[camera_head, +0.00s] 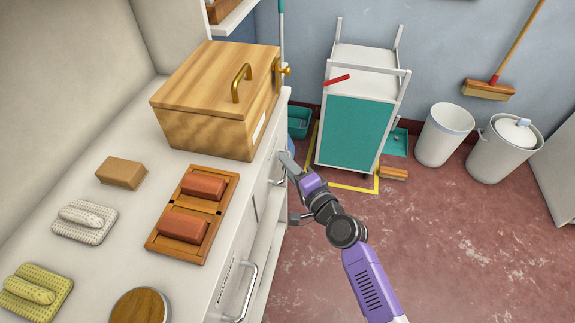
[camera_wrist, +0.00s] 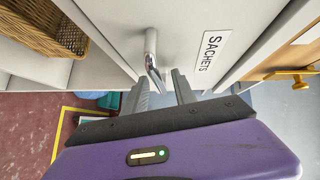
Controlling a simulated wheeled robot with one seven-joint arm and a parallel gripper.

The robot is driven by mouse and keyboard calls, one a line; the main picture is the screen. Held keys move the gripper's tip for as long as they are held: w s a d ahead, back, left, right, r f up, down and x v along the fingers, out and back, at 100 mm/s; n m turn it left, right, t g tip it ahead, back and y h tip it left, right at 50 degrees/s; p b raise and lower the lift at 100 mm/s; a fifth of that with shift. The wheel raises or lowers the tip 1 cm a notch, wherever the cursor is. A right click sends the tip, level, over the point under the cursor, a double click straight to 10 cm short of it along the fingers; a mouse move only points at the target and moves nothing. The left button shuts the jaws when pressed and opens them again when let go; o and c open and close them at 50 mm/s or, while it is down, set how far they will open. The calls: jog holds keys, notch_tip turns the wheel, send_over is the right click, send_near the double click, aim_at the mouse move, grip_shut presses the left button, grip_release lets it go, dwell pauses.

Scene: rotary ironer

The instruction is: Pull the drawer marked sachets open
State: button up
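The drawer marked sachets (camera_wrist: 190,20) is a white front with a black-lettered SACHETS label (camera_wrist: 210,52) in the wrist view. Its silver bar handle (camera_wrist: 152,58) stands out from the front. In the head view the drawer front (camera_head: 262,183) looks flush with the cabinet under the counter. My gripper (camera_wrist: 161,90) is at the handle, its two fingers apart with the handle's end between them. The fingers do not visibly press on the handle. In the head view my gripper (camera_head: 287,163) is beside the cabinet front, its fingertips partly hidden.
A wooden box (camera_head: 215,95) with brass handles stands on the counter (camera_head: 130,170) above. Another silver handle (camera_head: 247,290) is nearer on the cabinet. A teal-sided cart (camera_head: 355,130) stands behind my gripper.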

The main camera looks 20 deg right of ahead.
jog(key=shift+w, duration=0.25)
grip_shut()
jog(key=shift+f, duration=0.1)
dwell(1.2)
